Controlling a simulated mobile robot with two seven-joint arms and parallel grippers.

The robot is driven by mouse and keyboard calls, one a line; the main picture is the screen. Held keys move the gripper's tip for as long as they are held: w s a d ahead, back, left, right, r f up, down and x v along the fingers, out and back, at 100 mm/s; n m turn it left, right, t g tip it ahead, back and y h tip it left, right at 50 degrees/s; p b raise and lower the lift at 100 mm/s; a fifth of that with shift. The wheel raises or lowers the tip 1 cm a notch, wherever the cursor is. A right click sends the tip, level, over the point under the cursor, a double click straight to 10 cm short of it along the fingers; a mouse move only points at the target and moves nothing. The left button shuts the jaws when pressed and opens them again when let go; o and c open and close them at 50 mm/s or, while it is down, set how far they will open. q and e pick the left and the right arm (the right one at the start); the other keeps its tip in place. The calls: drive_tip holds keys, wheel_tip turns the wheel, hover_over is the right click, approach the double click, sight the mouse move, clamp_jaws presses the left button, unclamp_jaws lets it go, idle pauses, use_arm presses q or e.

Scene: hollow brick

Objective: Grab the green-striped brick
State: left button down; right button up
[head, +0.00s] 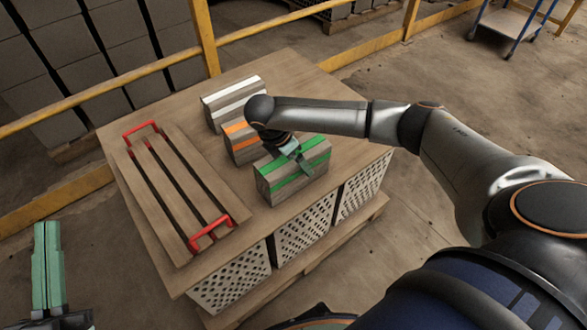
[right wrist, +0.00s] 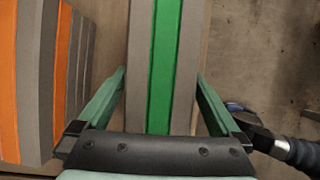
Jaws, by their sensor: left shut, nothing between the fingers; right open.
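The green-striped brick (head: 293,178) stands on the near right part of the wooden tabletop. My right gripper (head: 299,160) is over its top. In the right wrist view the brick (right wrist: 165,70) runs between the two open green fingers of the right gripper (right wrist: 160,88), one on each side, with a visible gap on both sides. How far down the fingers reach is hard to tell. My left gripper (head: 47,262) is shut and empty at the lower left of the head view, off the table.
An orange-striped brick (head: 237,142) stands just behind, partly hidden by my arm; it also shows at the left in the right wrist view (right wrist: 10,80). A white-striped brick (head: 230,103) stands farther back. A slatted wooden rack with red handles (head: 210,232) lies on the left.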

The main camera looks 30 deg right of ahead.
use_arm(q)
drive_tip(key=shift+s+d+r+m+t+h, duration=0.1)
drive_tip(key=shift+s+r+m+h, duration=0.2)
drive_tip(key=shift+r, duration=0.2)
drive_tip(key=shift+s+r+m+t+h, duration=0.15)
drive_tip(key=shift+s+r+h, duration=0.1)
drive_tip(key=shift+r+h, duration=0.15)
drive_tip(key=shift+s+d+r+m+t+h, duration=0.1)
drive_tip(key=shift+s+r+m+h, duration=0.2)
drive_tip(key=shift+r, duration=0.25)
use_arm(e)
drive_tip(key=shift+d+f, duration=0.3)
drive_tip(key=shift+f, duration=0.35)
clamp_jaws()
use_arm(q)
drive_tip(key=shift+w, duration=0.1)
use_arm(e)
drive_tip(key=shift+r, duration=0.1)
